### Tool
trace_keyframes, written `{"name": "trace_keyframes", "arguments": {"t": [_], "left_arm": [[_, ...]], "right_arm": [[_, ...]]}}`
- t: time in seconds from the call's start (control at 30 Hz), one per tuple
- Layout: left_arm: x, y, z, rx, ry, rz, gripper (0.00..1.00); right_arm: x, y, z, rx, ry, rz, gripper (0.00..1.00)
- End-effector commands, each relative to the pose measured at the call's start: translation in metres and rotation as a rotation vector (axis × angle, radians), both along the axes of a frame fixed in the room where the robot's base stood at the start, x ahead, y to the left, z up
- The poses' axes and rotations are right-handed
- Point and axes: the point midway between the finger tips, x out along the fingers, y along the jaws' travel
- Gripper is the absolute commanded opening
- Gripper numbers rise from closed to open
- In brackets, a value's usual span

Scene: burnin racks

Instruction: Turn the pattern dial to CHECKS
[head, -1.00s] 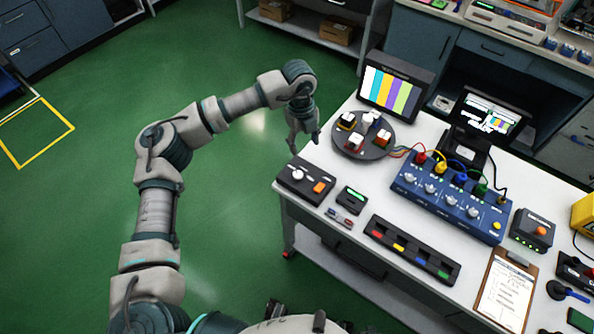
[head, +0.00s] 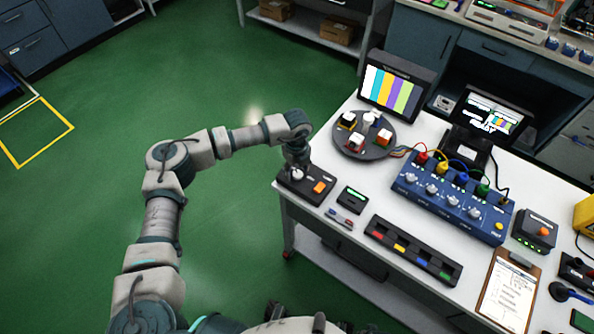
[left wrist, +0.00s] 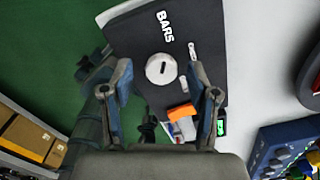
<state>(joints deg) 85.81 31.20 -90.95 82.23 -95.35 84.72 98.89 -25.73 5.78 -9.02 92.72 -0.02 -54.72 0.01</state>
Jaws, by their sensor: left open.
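The pattern dial (head: 297,175) is a round white knob on a black control box (head: 318,198) at the table's near left corner. In the left wrist view the dial (left wrist: 161,69) has a dark slot mark, and the word BARS (left wrist: 165,26) is printed beyond it. Other white labels on the box are hard to read. My left gripper (head: 297,163) is over the dial. In the left wrist view its open fingers (left wrist: 159,75) stand on either side of the dial; I cannot tell whether they touch it. My right gripper is out of view.
An orange switch (head: 319,187) sits beside the dial on the same box. A monitor (head: 392,90) shows vertical colour bars. A round turntable with blocks (head: 345,150) stands behind the box, and a small black device (head: 352,199) lies to its right. Green floor is free at left.

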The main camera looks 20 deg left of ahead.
Motion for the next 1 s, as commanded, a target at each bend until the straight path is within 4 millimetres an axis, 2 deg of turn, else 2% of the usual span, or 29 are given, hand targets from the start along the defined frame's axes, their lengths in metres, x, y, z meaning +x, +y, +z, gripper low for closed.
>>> {"name": "trace_keyframes", "arguments": {"t": [0.1, 0.37, 0.4, 0.63, 1.0], "left_arm": [[-0.0001, -0.0007, -0.0069, 0.0, 0.0, 0.0, 0.6], [0.0001, -0.0004, -0.0085, -0.001, -0.001, 0.0, 0.6], [0.0001, -0.0003, -0.0085, -0.001, -0.001, 0.0, 0.57], [0.0004, -0.0005, -0.0085, -0.001, -0.001, 0.0, 0.0], [0.0008, 0.0002, -0.0085, -0.001, -0.001, -0.044, 0.0]], "right_arm": [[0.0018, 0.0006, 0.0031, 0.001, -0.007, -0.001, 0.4], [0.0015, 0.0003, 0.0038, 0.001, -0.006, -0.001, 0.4], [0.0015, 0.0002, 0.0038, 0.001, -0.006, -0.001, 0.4], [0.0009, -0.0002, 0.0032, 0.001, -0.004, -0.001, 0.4], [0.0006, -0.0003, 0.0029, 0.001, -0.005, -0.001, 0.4]]}}
